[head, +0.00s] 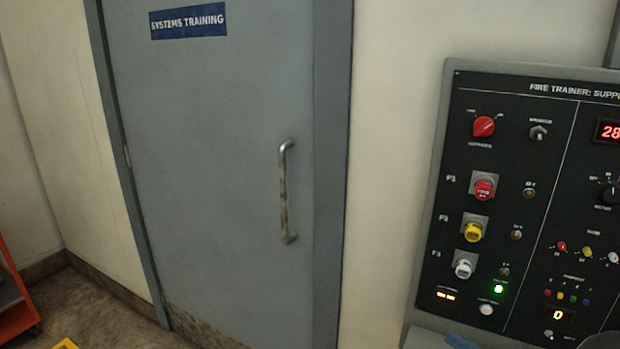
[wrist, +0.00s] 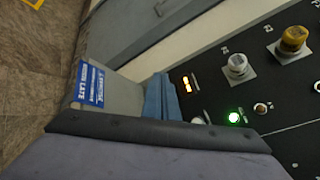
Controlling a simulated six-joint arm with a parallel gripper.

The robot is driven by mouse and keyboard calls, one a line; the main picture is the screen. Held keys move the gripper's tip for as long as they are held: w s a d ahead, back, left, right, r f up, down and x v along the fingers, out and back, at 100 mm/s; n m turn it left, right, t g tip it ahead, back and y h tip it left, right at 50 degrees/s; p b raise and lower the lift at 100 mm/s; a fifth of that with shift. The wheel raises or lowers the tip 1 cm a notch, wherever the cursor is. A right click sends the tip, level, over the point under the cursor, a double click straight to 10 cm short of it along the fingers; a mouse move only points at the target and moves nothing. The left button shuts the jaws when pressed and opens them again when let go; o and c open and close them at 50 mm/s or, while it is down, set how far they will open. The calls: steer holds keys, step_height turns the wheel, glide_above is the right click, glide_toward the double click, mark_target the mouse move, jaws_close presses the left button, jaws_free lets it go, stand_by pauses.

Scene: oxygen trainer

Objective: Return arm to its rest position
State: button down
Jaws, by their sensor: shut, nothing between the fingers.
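In the wrist view, my gripper (wrist: 161,98) shows as two blue fingers side by side, shut with nothing between them. They are in front of the lower left edge of the trainer panel (head: 540,130), near its orange indicator and lit green lamp. In the head view only a small blue piece shows at the bottom edge below the panel, and I cannot tell for sure what it is. Most of my arm is out of view there.
The panel carries a red selector (head: 484,127), a red knob (head: 484,189), a yellow knob (head: 473,232) and a white knob (head: 463,268). A grey door (head: 220,150) with a metal handle (head: 284,190) is left of it. An orange cart (head: 15,305) stands far left.

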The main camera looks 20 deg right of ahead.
steer(key=w+a+f+n+g+y+p, duration=0.15)
steer(key=a+n+g+y+p, duration=0.45)
steer(key=a, duration=1.4)
steer(key=s+a+n+g+h+p, duration=0.2)
steer(key=s+a+n+g+h, duration=0.1)
steer(key=n, duration=0.6)
steer(key=s+a+r+n+g+h+p, duration=0.1)
steer(key=s+a+n+g+h, duration=0.3)
steer(key=n, duration=0.5)
steer(key=a+g+h+p, duration=0.1)
steer(key=g+h, duration=0.1)
steer(key=shift+a+g, duration=0.15)
steer(key=shift+g, duration=0.25)
